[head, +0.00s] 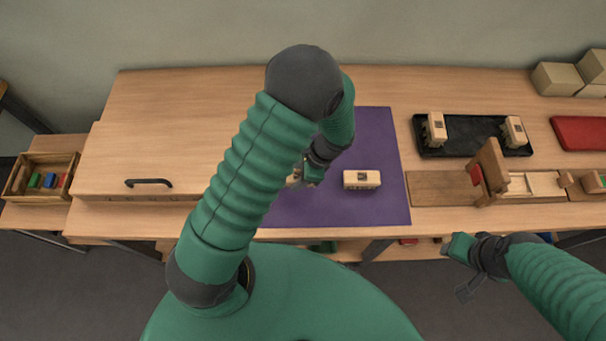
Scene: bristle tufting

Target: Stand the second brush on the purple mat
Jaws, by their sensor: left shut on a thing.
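The purple mat (388,202) lies on the table in the middle. One wooden brush (361,180), a pale block with a dark mark on top, stands on the right part of the mat. My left gripper (303,178) is over the mat to the left of that brush. It is shut on a second pale wooden brush (294,180), mostly hidden by my arm and gripper. I cannot tell whether this brush touches the mat. My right gripper (461,246) is in front of the table's edge, away from the mat; its jaws are unclear.
A black tray (470,140) with two pale blocks stands right of the mat. A wooden fixture (490,172) is in front of it. A red mat (582,132) lies at far right. A black handle (149,183) and a crate (42,176) are left.

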